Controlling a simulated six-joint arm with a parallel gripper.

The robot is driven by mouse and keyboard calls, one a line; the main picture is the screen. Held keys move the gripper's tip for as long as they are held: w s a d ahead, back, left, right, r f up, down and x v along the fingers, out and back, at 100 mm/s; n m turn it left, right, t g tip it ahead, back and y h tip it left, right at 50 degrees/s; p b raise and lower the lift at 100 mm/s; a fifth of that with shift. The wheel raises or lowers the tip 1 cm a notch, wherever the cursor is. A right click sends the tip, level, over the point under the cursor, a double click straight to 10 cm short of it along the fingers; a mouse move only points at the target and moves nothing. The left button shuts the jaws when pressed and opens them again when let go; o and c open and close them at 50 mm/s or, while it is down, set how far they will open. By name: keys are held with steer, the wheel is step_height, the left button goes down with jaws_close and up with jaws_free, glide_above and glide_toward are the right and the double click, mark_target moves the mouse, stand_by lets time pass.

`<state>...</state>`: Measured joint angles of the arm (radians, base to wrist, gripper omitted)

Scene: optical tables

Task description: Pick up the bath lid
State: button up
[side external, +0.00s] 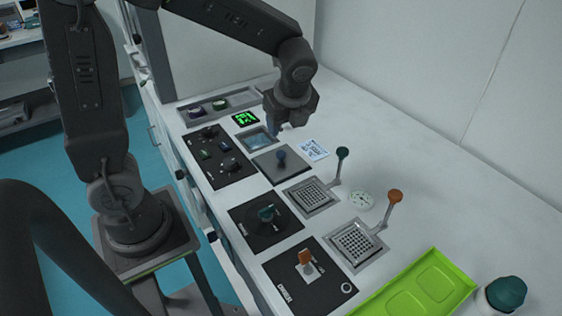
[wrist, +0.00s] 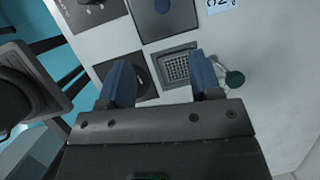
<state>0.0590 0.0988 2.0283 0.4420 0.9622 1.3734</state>
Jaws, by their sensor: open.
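The bath lid (side external: 280,163) looks like a flat grey square plate with a round blue knob on top. It lies on the white bench just in front of a square, blue-filled bath (side external: 258,138). In the wrist view the lid (wrist: 178,22) is at the top edge, partly cut off, with its blue knob visible. My gripper (side external: 287,124) is above the bench near the bath and the far side of the lid. In the wrist view its two blue fingers are apart with nothing between them (wrist: 161,80). The gripper is not touching the lid.
Two perforated grey plates, one with a green-knobbed lever (side external: 342,154) and one with an orange-knobbed lever (side external: 395,197), stand nearer the camera. Black panels line the left edge. A green tray (side external: 462,291) is at front right. A printed card (side external: 314,149) lies right of the lid.

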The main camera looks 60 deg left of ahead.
mark_target(281, 154)
steer(key=shift+m, duration=0.8)
steer(key=x, duration=1.5)
steer(key=shift+w+a, duration=0.15)
steer(key=shift+w, duration=0.2)
steer(key=shift+c, duration=0.4)
steer(key=c, duration=1)
steer(key=shift+r, duration=0.1)
